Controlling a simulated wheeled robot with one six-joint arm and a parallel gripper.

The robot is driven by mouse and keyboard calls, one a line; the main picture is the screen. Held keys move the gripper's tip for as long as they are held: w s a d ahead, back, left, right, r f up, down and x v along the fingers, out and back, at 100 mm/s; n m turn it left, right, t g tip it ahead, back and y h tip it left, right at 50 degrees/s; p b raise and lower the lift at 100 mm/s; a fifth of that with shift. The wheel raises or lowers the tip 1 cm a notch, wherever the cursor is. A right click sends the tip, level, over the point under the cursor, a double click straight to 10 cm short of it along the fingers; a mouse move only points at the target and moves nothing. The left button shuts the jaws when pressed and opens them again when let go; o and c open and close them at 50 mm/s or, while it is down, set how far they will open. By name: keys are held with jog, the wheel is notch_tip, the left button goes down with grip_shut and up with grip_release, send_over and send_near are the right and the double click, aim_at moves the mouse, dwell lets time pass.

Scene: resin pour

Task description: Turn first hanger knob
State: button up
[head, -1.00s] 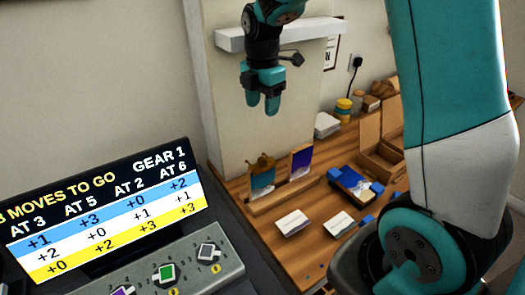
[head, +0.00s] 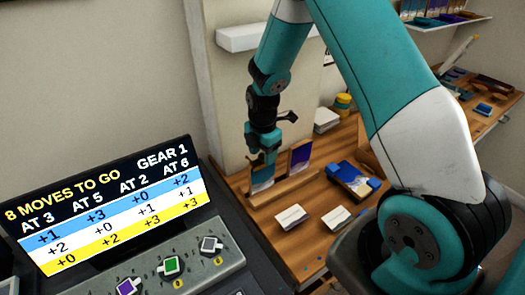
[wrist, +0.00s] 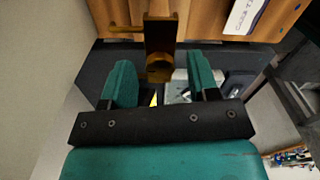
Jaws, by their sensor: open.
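My gripper (head: 264,154) hangs pointing down over the upright blue-and-gold panel (head: 262,180) in the head view. In the wrist view my gripper (wrist: 161,82) has its two teal fingers spread apart. A dull gold piece with a rounded end (wrist: 159,68) shows in the gap between them, with no clear contact on either finger. I cannot tell whether this is the hanger knob. The tilted console at lower left in the head view carries a purple knob (head: 128,287), a green knob (head: 171,266) and a pale grey knob (head: 210,244).
A screen (head: 105,205) with coloured rows of numbers stands behind the console. A purple panel (head: 300,157) stands beside the blue one. Two white cards (head: 291,217) and a blue-ended tray (head: 353,180) lie on the wooden bench. A white shelf (head: 240,37) is on the wall.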

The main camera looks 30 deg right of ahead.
jog(key=c, duration=0.9)
jog(key=shift+c, duration=0.2)
